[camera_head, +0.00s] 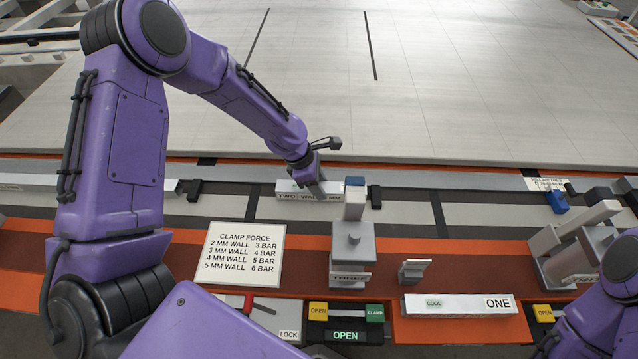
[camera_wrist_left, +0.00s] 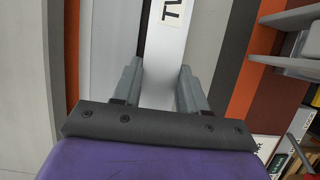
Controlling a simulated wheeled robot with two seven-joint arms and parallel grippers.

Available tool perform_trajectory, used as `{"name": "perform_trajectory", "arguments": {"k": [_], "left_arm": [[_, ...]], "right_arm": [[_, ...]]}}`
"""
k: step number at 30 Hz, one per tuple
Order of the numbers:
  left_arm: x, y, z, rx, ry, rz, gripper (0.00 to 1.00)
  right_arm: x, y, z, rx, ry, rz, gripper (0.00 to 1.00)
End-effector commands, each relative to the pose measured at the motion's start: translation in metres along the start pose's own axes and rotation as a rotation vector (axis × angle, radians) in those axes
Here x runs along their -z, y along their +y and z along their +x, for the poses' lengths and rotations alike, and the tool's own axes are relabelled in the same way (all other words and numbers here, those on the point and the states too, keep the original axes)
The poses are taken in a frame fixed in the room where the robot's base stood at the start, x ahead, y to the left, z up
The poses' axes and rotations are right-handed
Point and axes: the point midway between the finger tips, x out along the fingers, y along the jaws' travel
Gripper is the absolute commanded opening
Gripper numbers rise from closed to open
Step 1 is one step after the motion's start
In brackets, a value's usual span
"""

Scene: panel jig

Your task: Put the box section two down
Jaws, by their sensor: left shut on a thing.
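Box section two (camera_head: 296,187) is a pale bar with a "TWO" wall label, lying along the rail at the middle of the head view. My left gripper (camera_head: 318,182) reaches down over it from above and is shut on it. In the left wrist view the bar (camera_wrist_left: 166,50) runs between the two grey fingers of the left gripper (camera_wrist_left: 158,85), with part of its label showing at the top. I cannot tell whether the bar touches the surface beneath. My right arm shows only at the lower right corner; its gripper is not clearly visible.
A grey clamp marked THREE (camera_head: 352,250) stands just in front of the bar's right end. Black stops sit on the rail at its left (camera_head: 195,190) and right (camera_head: 375,197). A clamp force card (camera_head: 240,252), box section ONE (camera_head: 460,305) and OPEN/CLAMP buttons (camera_head: 345,312) are nearer.

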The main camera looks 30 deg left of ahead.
Motion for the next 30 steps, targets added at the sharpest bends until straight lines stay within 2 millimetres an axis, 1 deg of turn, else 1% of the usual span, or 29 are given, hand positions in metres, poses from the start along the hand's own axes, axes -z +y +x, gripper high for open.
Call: {"name": "perform_trajectory", "arguments": {"k": [8, 9, 10, 11, 19, 22, 26, 30], "left_arm": [[0.000, 0.000, 0.002, -0.001, 0.000, 0.000, 0.00], [0.000, 0.000, 0.002, 0.000, 0.000, 0.000, 0.55], [0.000, 0.000, 0.001, 0.000, 0.000, 0.000, 0.65], [0.000, 0.000, 0.001, -0.001, 0.000, 0.000, 0.68], [0.000, 0.000, 0.000, -0.001, 0.000, 0.000, 0.68], [-0.001, 0.001, -0.009, -0.004, 0.000, 0.000, 0.68], [-0.002, 0.002, -0.039, -0.007, -0.002, 0.002, 0.68], [-0.002, 0.002, -0.077, -0.006, -0.001, 0.002, 0.68]], "right_arm": [[0.000, 0.000, 0.000, 0.000, 0.000, 0.000, 0.43], [0.000, 0.000, 0.000, 0.000, 0.000, 0.000, 0.43], [0.000, 0.000, 0.000, 0.000, 0.000, 0.000, 0.43], [0.000, 0.000, 0.000, 0.000, 0.000, 0.000, 0.43], [0.000, 0.000, 0.000, 0.000, 0.000, 0.000, 0.43], [0.000, 0.000, 0.000, 0.000, 0.000, 0.000, 0.43], [0.000, 0.000, 0.000, 0.000, 0.000, 0.000, 0.43], [0.000, 0.000, -0.001, 0.000, 0.000, 0.000, 0.43]]}}
